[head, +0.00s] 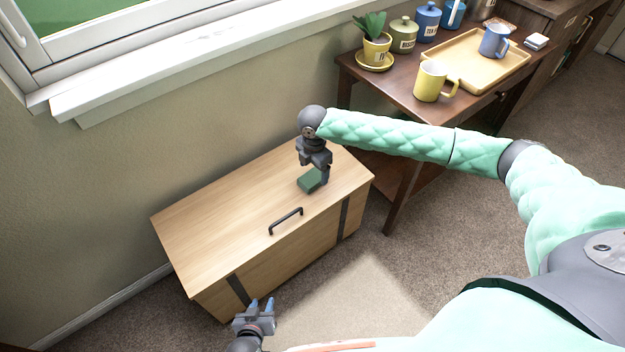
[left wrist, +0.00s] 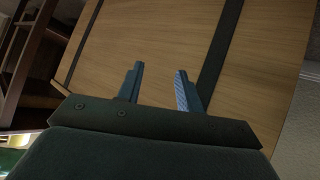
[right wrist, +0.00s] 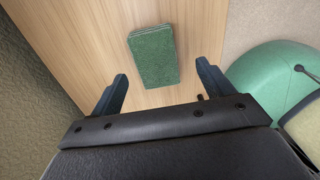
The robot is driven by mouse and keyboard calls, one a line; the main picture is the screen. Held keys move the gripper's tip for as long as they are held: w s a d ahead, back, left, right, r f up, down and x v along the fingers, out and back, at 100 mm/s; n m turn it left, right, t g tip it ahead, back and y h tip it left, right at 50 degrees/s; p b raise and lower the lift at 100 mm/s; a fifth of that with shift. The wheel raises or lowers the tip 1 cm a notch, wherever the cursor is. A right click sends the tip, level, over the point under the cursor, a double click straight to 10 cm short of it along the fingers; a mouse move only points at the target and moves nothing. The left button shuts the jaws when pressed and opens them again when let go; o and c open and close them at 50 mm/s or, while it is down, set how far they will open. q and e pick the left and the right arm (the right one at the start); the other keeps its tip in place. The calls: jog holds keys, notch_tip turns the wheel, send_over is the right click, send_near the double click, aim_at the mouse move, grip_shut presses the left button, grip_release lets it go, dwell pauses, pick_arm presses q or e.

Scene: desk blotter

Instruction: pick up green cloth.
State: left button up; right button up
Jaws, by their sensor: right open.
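The green cloth (head: 310,180) is a small dark green folded block lying on the wooden chest's lid. It also shows in the right wrist view (right wrist: 153,56), flat on the wood just beyond the fingertips. My right gripper (head: 319,175) is over the lid beside the cloth, partly covering it in the head view. In the right wrist view its fingers (right wrist: 160,85) are apart, with nothing between them. My left gripper (head: 262,304) is low in front of the chest. In the left wrist view its fingers (left wrist: 158,85) are apart and empty, facing the chest's front.
The wooden chest (head: 215,220) has a black handle (head: 286,221) at its lid's front edge. A dark side table (head: 400,92) behind right holds a tray (head: 465,66), a yellow mug (head: 431,82), a potted plant (head: 376,45) and canisters. A window sill is at upper left.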

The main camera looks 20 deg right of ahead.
aim_at(313, 176)
jog(key=f, duration=0.4)
jog(key=shift+w+a+f+b, duration=0.1)
jog(key=shift+w+f+b, duration=0.1)
jog(key=shift+f+b, duration=0.15)
jog(key=shift+r, duration=0.1)
jog(key=c, duration=1.1)
pick_arm(q)
jog(key=w+r+t, duration=0.3)
jog(key=w+r, duration=0.2)
jog(key=r, duration=0.2)
jog(key=shift+w+d+r, duration=0.15)
jog(key=shift+d+r, duration=0.15)
jog(key=shift+r, duration=0.1)
pick_arm(e)
jog(key=shift+o, duration=0.2)
